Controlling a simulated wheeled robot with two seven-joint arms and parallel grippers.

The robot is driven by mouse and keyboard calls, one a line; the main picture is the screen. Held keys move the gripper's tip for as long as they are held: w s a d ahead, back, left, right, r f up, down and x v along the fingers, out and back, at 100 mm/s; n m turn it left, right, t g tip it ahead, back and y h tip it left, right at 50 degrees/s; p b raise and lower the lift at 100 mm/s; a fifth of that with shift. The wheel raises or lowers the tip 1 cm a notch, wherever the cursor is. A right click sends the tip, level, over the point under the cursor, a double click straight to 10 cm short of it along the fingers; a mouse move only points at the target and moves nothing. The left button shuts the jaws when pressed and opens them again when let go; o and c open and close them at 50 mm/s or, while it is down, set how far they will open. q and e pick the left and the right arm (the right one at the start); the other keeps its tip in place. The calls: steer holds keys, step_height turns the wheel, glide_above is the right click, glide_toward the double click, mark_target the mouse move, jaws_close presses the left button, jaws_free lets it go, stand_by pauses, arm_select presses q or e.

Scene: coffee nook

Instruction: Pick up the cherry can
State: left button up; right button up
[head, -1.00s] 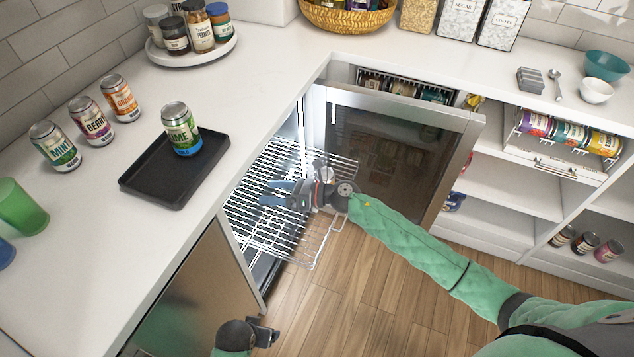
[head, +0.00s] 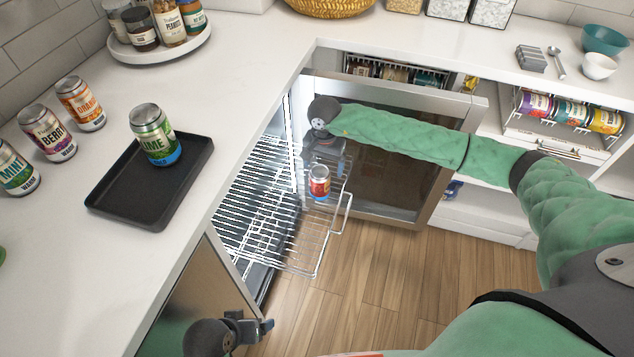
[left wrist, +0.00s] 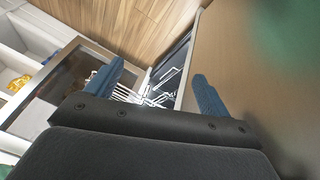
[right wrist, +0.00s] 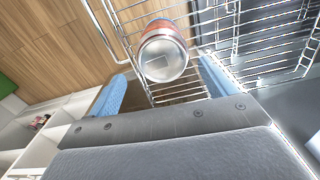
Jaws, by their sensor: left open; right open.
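A red can (head: 319,182) with a silver top and some blue near its base stands on the pulled-out wire rack (head: 300,255) of the open fridge. It is the only red can in view; its label is too small to read. My right gripper (head: 326,158) is just behind it, pointing down, its fingers partly hidden. In the right wrist view the can (right wrist: 163,58) appears between the two blue fingers (right wrist: 162,85), which are apart; I cannot tell whether they touch it. My left gripper (head: 265,328) is open and empty, low in front of the counter.
The open fridge door (head: 385,175) stands behind my right forearm. A black tray (head: 105,190) with a lime can (head: 153,135) sits on the left counter beside orange, berry and mint cans. Shelves with more cans (head: 568,108) are at right. The floor in front is clear.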

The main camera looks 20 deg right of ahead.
mark_target(320, 182)
step_height(320, 182, down, 2)
steer(key=shift+s+a+f+p, duration=0.1)
steer(key=shift+a+f+p, duration=0.05)
steer(key=shift+p, duration=0.15)
steer(key=f, duration=0.2)
steer(key=a+f+p, duration=0.1)
steer(key=f, duration=0.1)
steer(key=shift+s, duration=0.2)
steer(key=shift+f+p, duration=0.3)
steer(key=shift+f, duration=0.25)
arm_select(q)
steer(key=shift+g+y, duration=0.3)
steer(key=shift+g, duration=0.1)
steer(key=a+r, duration=0.1)
steer(key=s+a+r, duration=0.1)
steer(key=a+r, duration=0.1)
steer(key=shift+r, duration=0.1)
arm_select(e)
steer(key=shift+r, duration=0.1)
steer(key=c, duration=1.4)
